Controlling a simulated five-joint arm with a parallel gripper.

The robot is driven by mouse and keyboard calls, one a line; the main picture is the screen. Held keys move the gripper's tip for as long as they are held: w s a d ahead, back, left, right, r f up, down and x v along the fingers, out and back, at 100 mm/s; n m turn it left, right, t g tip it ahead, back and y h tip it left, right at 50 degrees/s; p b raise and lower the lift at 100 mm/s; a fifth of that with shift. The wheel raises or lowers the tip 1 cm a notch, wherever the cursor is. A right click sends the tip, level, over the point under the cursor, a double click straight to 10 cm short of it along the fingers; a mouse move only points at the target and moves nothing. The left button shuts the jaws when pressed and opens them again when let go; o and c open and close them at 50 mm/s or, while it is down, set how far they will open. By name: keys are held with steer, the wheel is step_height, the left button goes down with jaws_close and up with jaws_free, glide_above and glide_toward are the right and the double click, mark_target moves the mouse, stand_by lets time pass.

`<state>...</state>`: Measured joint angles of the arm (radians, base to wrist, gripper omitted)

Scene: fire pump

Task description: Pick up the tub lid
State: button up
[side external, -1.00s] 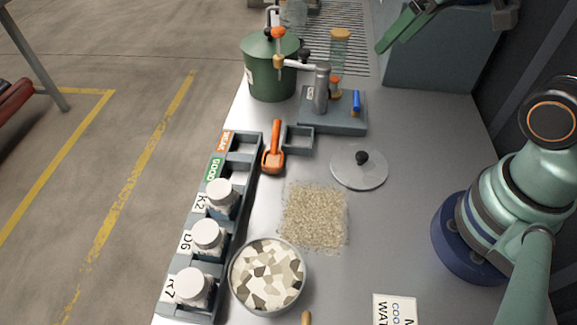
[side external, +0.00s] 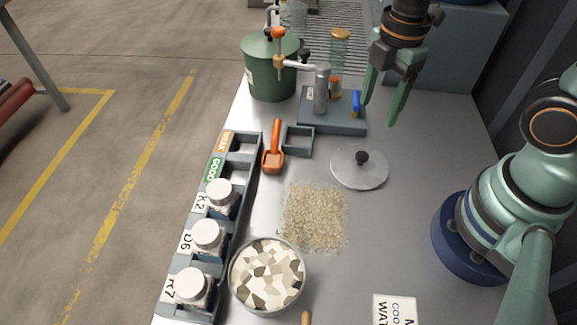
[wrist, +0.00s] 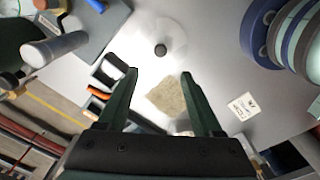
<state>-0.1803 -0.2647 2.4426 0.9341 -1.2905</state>
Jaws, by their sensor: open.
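The tub lid (side external: 375,174) is a clear round disc with a black knob (side external: 361,158) at its middle. It lies flat on the grey bench, right of the orange scoop. In the wrist view its black knob (wrist: 161,50) shows ahead of the fingers, and the clear disc is faint against the bench. My gripper (side external: 380,112) is open and empty, fingers pointing down, above the bench and behind the lid. In the wrist view the two green fingers (wrist: 158,75) stand apart with nothing between their tips but the bench and the grain patch.
A pale grain patch (side external: 314,217) lies in front of the lid. A grey pump stand (side external: 340,122) and a green tank (side external: 270,80) stand behind left. The orange scoop (side external: 273,160), a rack of white jars (side external: 208,236) and a bowl (side external: 267,275) are left. Bench right of the lid is clear.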

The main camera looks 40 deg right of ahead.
steer(key=f+n, duration=0.1)
glide_above(362, 155)
steer(key=f, duration=0.5)
steer(key=shift+s+d+f, duration=0.15)
steer(key=shift+s+f, duration=0.2)
steer(key=shift+w+f, duration=0.2)
steer(key=shift+f, duration=1.3)
steer(key=shift+w+f, duration=0.15)
steer(key=shift+f, duration=1.35)
jaws_close()
